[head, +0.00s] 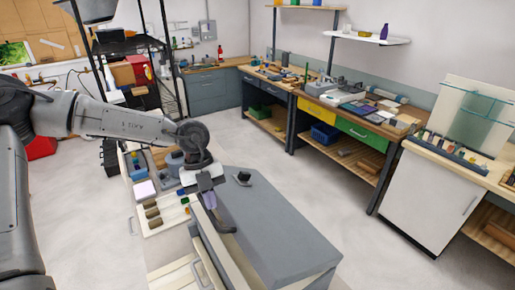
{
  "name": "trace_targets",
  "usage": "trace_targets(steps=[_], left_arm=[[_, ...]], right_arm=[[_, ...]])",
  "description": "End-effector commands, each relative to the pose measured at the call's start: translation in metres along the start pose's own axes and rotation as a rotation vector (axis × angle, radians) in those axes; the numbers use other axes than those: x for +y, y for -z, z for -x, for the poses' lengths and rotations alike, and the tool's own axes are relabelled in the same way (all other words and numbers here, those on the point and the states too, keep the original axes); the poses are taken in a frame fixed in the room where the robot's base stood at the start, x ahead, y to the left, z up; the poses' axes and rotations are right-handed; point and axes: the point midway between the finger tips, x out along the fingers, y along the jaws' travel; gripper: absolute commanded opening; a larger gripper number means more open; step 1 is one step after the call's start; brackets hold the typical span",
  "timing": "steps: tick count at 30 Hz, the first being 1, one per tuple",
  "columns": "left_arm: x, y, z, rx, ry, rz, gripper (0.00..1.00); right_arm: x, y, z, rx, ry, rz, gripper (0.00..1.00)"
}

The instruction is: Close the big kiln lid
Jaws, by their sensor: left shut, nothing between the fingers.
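The big kiln's lid (275,225) is a wide, flat grey slab at the lower middle of the head view. A small dark knob (242,177) stands near its far left corner. A dark bar handle (224,228) shows along its left edge. My left gripper (211,206) is shut and empty, pointing down at the lid's left edge just above the bar handle. I cannot tell whether it touches the handle. My gripper hides part of that edge. How far the lid stands open is hard to tell from here. My right gripper is not in view.
A cabinet top with small boxes and blocks (152,212) lies just left of the lid. Pale fronts with handles (200,272) are below it. Workbenches with tools (345,112) line the far wall. Grey floor (350,235) is clear to the right.

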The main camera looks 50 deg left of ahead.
Motion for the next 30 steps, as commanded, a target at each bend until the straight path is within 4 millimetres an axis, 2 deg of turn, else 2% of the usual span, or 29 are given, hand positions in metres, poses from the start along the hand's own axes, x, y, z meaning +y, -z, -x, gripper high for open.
trace_targets(steps=[6,21,26,30], left_arm=[[-0.001,0.001,-0.009,-0.004,0.022,-0.024,0.0],[-0.002,0.002,-0.008,-0.004,0.024,-0.025,0.0],[-0.005,0.003,0.004,-0.005,0.026,-0.019,0.0],[-0.011,0.006,0.025,-0.008,0.031,-0.008,0.0]], right_arm=[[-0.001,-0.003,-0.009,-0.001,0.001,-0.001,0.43],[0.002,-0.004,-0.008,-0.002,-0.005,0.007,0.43],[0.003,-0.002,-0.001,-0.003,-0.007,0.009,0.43],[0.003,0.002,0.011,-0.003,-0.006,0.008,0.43]])
